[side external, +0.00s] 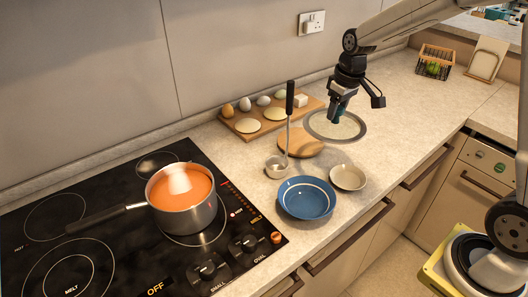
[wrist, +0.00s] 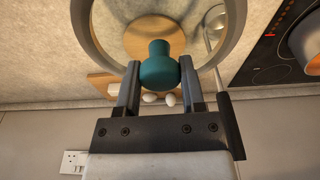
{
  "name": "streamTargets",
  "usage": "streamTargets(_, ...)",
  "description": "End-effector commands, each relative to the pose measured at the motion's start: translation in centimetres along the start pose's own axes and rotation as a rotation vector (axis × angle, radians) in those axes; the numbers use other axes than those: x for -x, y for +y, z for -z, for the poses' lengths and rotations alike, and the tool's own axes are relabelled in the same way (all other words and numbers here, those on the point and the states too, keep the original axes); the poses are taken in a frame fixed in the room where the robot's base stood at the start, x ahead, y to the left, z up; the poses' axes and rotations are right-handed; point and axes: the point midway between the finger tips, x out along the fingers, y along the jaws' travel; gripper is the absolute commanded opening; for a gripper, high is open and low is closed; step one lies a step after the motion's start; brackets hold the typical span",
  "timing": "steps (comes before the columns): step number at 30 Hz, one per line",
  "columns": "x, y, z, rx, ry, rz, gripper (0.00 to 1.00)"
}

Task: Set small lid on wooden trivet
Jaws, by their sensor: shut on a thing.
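The small lid (side external: 350,128) is a clear glass disc with a grey rim and a teal knob (wrist: 158,66). My gripper (side external: 337,114) is shut on the knob, with one finger on each side of it in the wrist view (wrist: 159,88). The lid looks about level; its height above the counter is hard to tell. The wooden trivet (side external: 302,145) is a plain round board on the counter, just left of the lid in the side view. In the wrist view the trivet (wrist: 150,28) shows through the glass, behind the knob.
A ladle (side external: 290,125) stands upright in its rest beside the trivet. A board (side external: 240,122) with eggs and flat rounds lies behind. A blue bowl (side external: 307,198) and small pale dish (side external: 348,177) are in front. A pot of orange soup (side external: 183,212) is on the hob.

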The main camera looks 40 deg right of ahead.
Motion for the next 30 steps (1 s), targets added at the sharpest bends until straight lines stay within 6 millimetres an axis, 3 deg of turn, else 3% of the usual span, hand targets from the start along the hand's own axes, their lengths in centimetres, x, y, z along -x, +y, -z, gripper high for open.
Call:
streamTargets(22,-5.2,1.7,8.0,0.001,0.0,0.0,0.0)
streamTargets(30,-8.6,2.2,9.8,0.001,0.0,0.0,0.0)
